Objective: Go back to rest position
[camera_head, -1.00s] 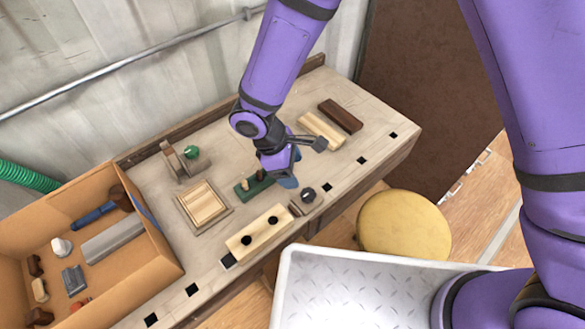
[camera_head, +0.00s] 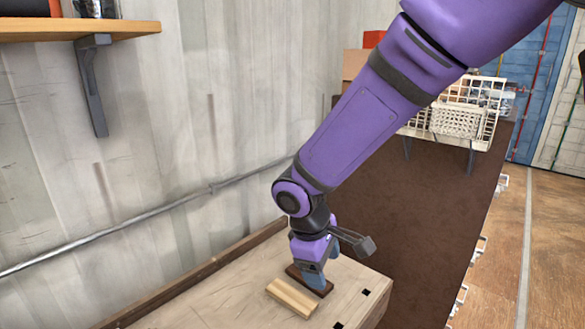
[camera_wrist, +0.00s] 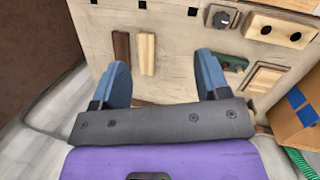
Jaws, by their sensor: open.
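My gripper (camera_head: 318,272) shows in the head view in front of the far end of the workbench (camera_head: 215,295). In the wrist view my gripper (camera_wrist: 165,85) has its two blue fingers spread wide, with nothing between them. The bench top (camera_wrist: 180,20) shows beyond the fingertips. A dark brown wooden block (camera_wrist: 121,47) and a pale wooden block (camera_wrist: 146,53) lie side by side on the bench, apart from the fingers. In the head view the pale block (camera_head: 291,297) is clear and the dark block (camera_head: 322,288) is partly hidden behind my gripper.
A wooden shelf (camera_head: 80,30) juts from the wall at upper left. A pipe (camera_head: 150,228) runs along the wall. A brown cabinet (camera_head: 425,215) stands past the bench. The wrist view shows a green plane-like tool (camera_wrist: 235,63), a holed wooden block (camera_wrist: 280,29) and a cardboard box (camera_wrist: 295,115).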

